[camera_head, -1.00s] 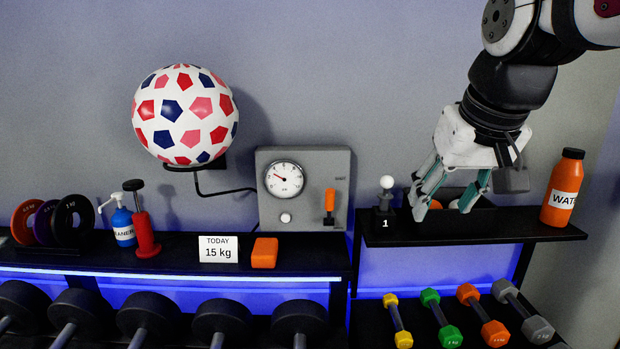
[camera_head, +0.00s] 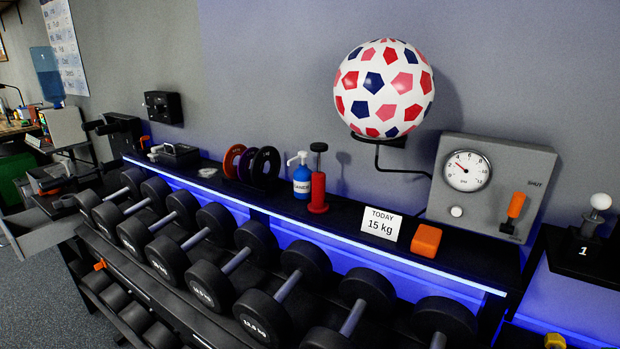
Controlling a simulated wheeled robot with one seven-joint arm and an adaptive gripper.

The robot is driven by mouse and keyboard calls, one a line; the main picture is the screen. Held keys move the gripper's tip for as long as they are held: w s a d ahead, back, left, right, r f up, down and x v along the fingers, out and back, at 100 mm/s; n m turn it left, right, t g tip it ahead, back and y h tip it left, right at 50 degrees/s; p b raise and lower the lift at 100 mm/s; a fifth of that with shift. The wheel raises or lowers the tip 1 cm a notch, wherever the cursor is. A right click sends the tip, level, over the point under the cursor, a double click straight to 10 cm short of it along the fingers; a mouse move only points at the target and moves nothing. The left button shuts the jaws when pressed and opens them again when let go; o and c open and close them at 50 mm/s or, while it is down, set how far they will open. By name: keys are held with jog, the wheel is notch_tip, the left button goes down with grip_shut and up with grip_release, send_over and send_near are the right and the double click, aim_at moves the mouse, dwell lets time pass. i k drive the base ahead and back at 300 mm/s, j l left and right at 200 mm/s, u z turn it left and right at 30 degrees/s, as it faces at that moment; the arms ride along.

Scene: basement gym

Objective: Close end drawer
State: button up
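At the far left, beyond the end of the dumbbell rack, a grey panel (camera_head: 46,236) juts out towards the aisle. It looks like the front of a pulled-out end drawer. Dark items and a small box-like tray (camera_head: 48,178) show just above and behind it, too small to make out well. The drawer's handle and inside cannot be told clearly. My gripper is not in view.
The rack holds several black dumbbells (camera_head: 203,285) along its length. On its top shelf (camera_head: 345,231) stand weight plates, a blue bottle (camera_head: 302,178), a red pump (camera_head: 318,190) and an orange block (camera_head: 426,242). Grey floor (camera_head: 45,300) is open at the lower left.

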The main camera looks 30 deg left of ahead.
aim_at(30, 231)
jog(key=k+l+u, duration=0.1)
jog(key=u, duration=1.3)
jog(key=i+u, duration=0.15)
jog(key=u, duration=1.1)
jog(key=i+j, duration=0.2)
jog(key=i, duration=0.3)
jog(key=i+j+z, duration=0.1)
jog(key=i, duration=0.4)
jog(key=i+j, duration=0.3)
jog(key=i, duration=0.15)
jog(key=i+j+z, duration=0.1)
jog(key=i+j, duration=0.15)
jog(key=i, duration=0.25)
jog(key=i+j, duration=0.25)
jog(key=i, duration=0.25)
jog(key=i+j+z, duration=0.1)
jog(key=i+j, duration=0.15)
jog(key=i, duration=0.2)
